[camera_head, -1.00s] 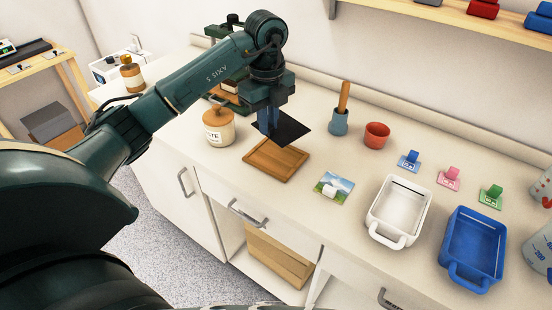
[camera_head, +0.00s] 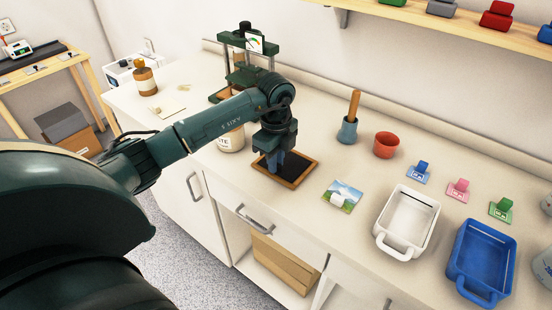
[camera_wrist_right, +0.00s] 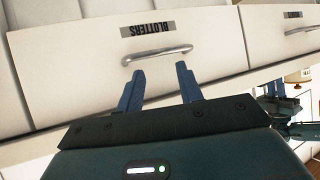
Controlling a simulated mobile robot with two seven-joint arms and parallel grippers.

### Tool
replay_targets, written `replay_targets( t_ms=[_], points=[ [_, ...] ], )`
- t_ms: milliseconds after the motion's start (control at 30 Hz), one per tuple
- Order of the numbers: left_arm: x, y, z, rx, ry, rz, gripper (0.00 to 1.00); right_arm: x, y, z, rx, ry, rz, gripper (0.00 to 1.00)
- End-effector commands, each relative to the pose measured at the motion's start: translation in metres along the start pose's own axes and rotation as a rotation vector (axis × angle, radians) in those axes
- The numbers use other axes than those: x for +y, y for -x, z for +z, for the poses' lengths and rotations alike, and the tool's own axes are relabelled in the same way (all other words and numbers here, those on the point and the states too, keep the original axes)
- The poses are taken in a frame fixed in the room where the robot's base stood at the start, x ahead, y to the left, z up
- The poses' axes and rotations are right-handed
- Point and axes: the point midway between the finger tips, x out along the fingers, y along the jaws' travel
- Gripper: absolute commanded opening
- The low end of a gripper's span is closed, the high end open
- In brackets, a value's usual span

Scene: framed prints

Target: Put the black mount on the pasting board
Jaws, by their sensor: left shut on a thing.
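The black mount (camera_head: 297,164) lies flat over the wooden pasting board (camera_head: 304,177), with a brown rim of the board showing around it. It appears to rest on the board or just above it; I cannot tell which. My left gripper (camera_head: 275,166) points down over the left part of the mount and is shut on it, and partly hides it. My right gripper (camera_wrist_right: 160,69) shows in the right wrist view with its fingers apart and nothing between them, in front of a drawer handle (camera_wrist_right: 157,54).
A paste jar (camera_head: 231,140) stands just left of the board, partly behind my arm. A small landscape print (camera_head: 342,196) lies to the right, then a white tray (camera_head: 433,212) and a blue tray (camera_head: 508,262).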

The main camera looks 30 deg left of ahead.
Motion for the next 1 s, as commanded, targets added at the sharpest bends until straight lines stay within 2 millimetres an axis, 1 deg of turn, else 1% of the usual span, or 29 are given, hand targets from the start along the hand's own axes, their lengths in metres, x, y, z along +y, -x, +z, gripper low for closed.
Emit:
replay_targets(
  t_ms=[167, 300, 333, 500, 600, 833, 933, 1000],
  points=[
    [-0.001, 0.001, 0.0, 0.0, 0.0, -0.002, 0.0, 0.0, 0.0, 0.0, -0.001, -0.001, 0.0, 0.36],
    [-0.001, -0.003, 0.0, 0.0, 0.0, -0.002, 0.0, 0.0, -0.002, 0.003, -0.001, 0.0, 0.0, 0.36],
    [-0.001, -0.003, 0.0, 0.0, 0.0, -0.002, 0.15, 0.0, -0.001, 0.002, -0.001, 0.0, -0.001, 0.36],
    [-0.001, -0.002, 0.0, 0.0, 0.0, -0.002, 0.29, 0.0, -0.001, 0.002, -0.002, 0.004, -0.003, 0.36],
    [-0.001, -0.002, 0.0, 0.0, 0.0, -0.002, 0.36, 0.0, -0.001, 0.002, -0.003, 0.008, -0.004, 0.36],
    [-0.001, -0.001, 0.0, 0.0, 0.0, -0.002, 0.36, 0.0, 0.0, 0.002, -0.003, 0.012, -0.006, 0.36],
    [-0.001, 0.006, 0.0, 0.0, -0.001, -0.004, 0.36, 0.0, 0.0, 0.002, -0.003, 0.012, -0.006, 0.36],
    [-0.002, 0.016, 0.0, -0.001, -0.001, -0.006, 0.36, 0.0, 0.0, 0.003, -0.003, 0.012, -0.006, 0.36]
  ],
)
